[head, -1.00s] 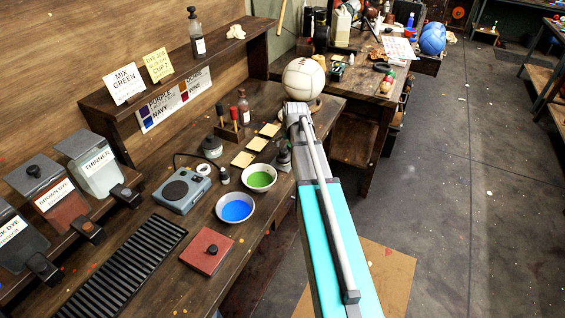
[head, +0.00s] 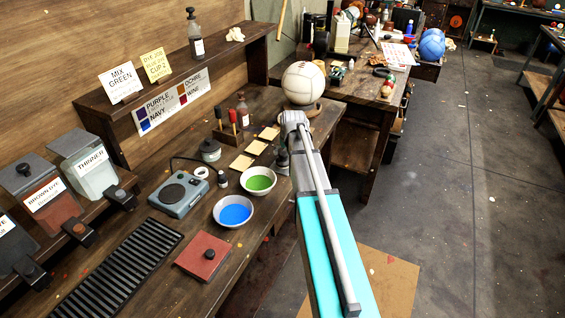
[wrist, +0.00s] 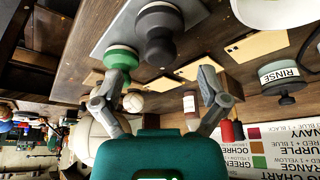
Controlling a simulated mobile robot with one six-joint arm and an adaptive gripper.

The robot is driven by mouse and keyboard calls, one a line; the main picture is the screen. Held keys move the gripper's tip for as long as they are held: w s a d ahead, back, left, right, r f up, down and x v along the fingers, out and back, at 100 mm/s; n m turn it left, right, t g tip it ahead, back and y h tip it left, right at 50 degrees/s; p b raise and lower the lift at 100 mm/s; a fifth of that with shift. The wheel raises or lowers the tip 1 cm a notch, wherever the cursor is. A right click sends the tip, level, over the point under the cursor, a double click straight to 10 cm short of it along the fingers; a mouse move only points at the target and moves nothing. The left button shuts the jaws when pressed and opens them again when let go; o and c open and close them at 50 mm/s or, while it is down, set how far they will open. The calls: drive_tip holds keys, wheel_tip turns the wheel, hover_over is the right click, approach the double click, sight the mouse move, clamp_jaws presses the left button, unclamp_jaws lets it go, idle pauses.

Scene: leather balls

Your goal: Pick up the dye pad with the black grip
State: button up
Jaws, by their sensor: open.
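The dye pad with the black grip (wrist: 160,42) stands on a grey plate on the bench, its dark knob pointing toward the wrist camera. A similar pad with a green grip (wrist: 121,62) stands beside it, to the left in the wrist view. My gripper (wrist: 160,88) is open and empty. Its two fingers spread below the black grip in the wrist view, apart from it, with the left finger near the green grip. In the head view my arm hides the gripper and most of this spot.
A white ball (head: 303,83) sits on a stand beyond my arm. A rinse jar (wrist: 284,82) and yellow cards (wrist: 257,46) lie nearby.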

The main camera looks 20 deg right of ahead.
sight(283, 153)
drive_tip(key=b+x, duration=0.2)
drive_tip(key=x, duration=0.1)
drive_tip(key=shift+w+b, duration=0.4)
drive_tip(key=shift+w, duration=0.05)
drive_tip(key=shift+b+x, duration=0.85)
drive_tip(key=shift+x, duration=0.1)
drive_tip(key=shift+c, duration=0.2)
drive_tip(key=c, duration=1.2)
drive_tip(key=shift+r, duration=0.2)
wheel_tip(283, 153, up, 2)
drive_tip(key=p, duration=0.2)
drive_tip(key=shift+r+p, duration=0.1)
drive_tip(key=shift+p, duration=0.25)
drive_tip(key=s+d+r+p, duration=0.1)
drive_tip(key=s+r+p, duration=0.2)
drive_tip(key=s, duration=0.1)
drive_tip(key=s+d+r+p, duration=0.1)
drive_tip(key=s+r+p, duration=0.3)
drive_tip(key=s, duration=0.1)
drive_tip(key=s+d+r+p, duration=0.2)
drive_tip(key=s+r+p, duration=0.1)
drive_tip(key=s, duration=0.1)
drive_tip(key=shift+s+r, duration=0.25)
